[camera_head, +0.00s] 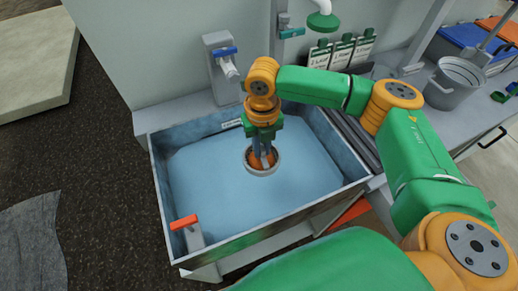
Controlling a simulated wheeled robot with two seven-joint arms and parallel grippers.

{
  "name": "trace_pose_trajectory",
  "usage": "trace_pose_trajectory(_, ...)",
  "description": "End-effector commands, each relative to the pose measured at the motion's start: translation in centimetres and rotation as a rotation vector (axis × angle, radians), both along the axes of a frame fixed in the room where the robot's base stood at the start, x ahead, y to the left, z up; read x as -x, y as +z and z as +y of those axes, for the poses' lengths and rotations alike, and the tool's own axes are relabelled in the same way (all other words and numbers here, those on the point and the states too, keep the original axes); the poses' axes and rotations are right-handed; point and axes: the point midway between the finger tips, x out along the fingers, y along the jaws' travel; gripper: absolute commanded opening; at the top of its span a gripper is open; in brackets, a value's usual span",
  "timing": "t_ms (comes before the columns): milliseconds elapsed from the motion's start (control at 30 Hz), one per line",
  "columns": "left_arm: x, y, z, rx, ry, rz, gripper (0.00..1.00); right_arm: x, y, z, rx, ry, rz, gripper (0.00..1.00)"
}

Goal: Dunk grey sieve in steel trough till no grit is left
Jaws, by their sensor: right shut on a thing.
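The steel trough (262,241) stands in front of me and holds blue water (215,195). My right gripper (263,159) points down over the trough, right of its middle. It is shut on the grey sieve (262,173), a small round cup with a grey rim and an orange-brown inside. The sieve is at the water's surface; I cannot tell how deep it sits. The fingers partly hide its inside, so I cannot tell how much grit is in it. My left gripper does not show.
A tap with a blue handle (224,52) stands behind the trough, and an orange-handled valve (185,224) is at its front left corner. A grey bucket (453,84) stands on the counter at right. Green-topped cards (341,52) hang on the back wall.

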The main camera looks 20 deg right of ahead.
Motion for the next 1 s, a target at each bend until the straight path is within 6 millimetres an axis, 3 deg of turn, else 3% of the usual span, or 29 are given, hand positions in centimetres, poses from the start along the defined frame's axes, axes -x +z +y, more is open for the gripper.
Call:
trace_pose_trajectory(33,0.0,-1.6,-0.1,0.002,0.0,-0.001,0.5,0.0,-1.4,0.0,0.0,0.0,-0.002,0.0)
trace_pose_trajectory(400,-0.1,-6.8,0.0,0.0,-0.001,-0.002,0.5,0.0,-5.0,0.0,0.0,0.001,-0.001,0.0)
trace_pose_trajectory(1000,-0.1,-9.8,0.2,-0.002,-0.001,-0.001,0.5,0.1,-13.0,0.1,0.0,0.001,0.002,0.0)
